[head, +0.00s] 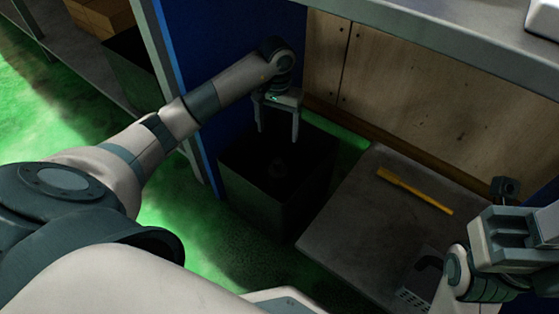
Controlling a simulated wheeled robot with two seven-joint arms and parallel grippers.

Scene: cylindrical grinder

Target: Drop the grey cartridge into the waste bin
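My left gripper (277,134) points down over the dark waste bin (295,200), with its two fingers spread apart and nothing between them. The bin is an open-topped box on the floor, and its inside is very dark. A faint, rounded dark grey shape (277,169) lies inside the bin below the fingers; it may be the grey cartridge, but it is too dim to be sure. My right gripper (510,228) is at the lower right; its fingers do not show clearly.
A low grey table (350,220) stands right of the bin, with a yellow bar (414,190) on it. A small dark object (505,187) shows near my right gripper. A blue panel (225,60) and wooden cabinet doors (420,90) stand behind; a grey worktop (440,42) overhangs them.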

